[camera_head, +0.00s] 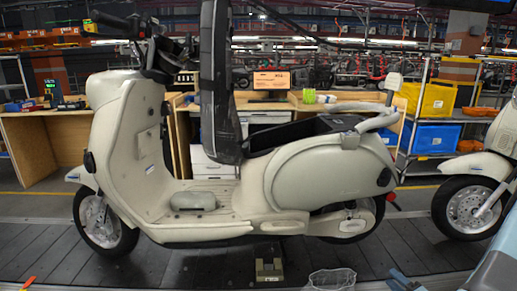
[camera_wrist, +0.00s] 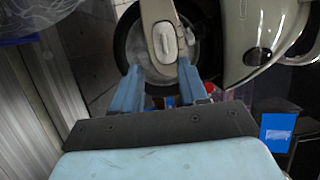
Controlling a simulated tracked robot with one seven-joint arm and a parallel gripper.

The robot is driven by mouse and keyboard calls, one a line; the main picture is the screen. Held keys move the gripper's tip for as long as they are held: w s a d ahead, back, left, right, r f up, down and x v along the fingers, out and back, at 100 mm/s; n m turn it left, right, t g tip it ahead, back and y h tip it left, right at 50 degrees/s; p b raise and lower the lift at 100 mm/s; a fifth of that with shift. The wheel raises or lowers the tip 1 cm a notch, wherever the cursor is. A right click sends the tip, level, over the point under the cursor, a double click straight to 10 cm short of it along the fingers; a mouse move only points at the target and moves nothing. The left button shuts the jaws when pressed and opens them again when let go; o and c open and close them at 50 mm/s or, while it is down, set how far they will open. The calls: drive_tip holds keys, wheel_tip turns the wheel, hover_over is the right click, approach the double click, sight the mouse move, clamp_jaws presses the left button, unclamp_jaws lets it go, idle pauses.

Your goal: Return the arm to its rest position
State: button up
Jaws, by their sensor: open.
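My gripper (camera_wrist: 157,80) is open and empty in the wrist view, its two pale blue fingers apart. A dark scooter wheel (camera_wrist: 124,42) with a cream part in front of it shows beyond and between the fingers. No held object shows. In the head view, a cream scooter (camera_head: 300,190) stands upright on the slat conveyor (camera_head: 170,265). Its long dark seat (camera_head: 221,85) appears raised upright, and the compartment (camera_head: 300,138) behind it is open. Pale blue parts of my arm enter at the lower right of the head view; the fingertips are not clear there.
A second cream scooter (camera_head: 480,190) stands at the right edge. A clear container (camera_head: 332,279) is at the bottom of the head view. Behind are a wooden bench (camera_head: 40,150) and a shelf with yellow (camera_head: 430,100) and blue (camera_head: 436,138) bins.

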drive_tip(key=w+d+r+n+g+h, duration=0.1)
drive_tip(key=w+r+n+g+h, duration=0.3)
drive_tip(key=r, duration=0.4)
drive_tip(key=w+r+n+g+h, duration=0.1)
drive_tip(key=w+r+n, duration=0.2)
drive_tip(key=w+r, duration=0.4)
drive_tip(key=s+a+r+n+g+h, duration=0.1)
drive_tip(key=a+r+h, duration=0.15)
drive_tip(key=r, duration=0.65)
drive_tip(key=s+a+r+n+g+h, duration=0.1)
drive_tip(key=s+a+r+h, duration=0.15)
drive_tip(key=r, duration=0.65)
drive_tip(key=s+a+r+n+g+y, duration=0.1)
drive_tip(key=s+a+r, duration=0.4)
drive_tip(key=s, duration=0.5)
drive_tip(key=s+a+r+n+g+y, duration=0.1)
drive_tip(key=s+a+r+n, duration=0.1)
drive_tip(key=s+a+r, duration=0.3)
drive_tip(key=s+a+r+n+g+y, duration=0.1)
drive_tip(key=s+a+r+g, duration=0.1)
drive_tip(key=s+a+r, duration=0.4)
drive_tip(key=s+a, duration=0.5)
drive_tip(key=s, duration=0.3)
drive_tip(key=shift+s+a, duration=0.3)
drive_tip(key=shift+a, duration=0.05)
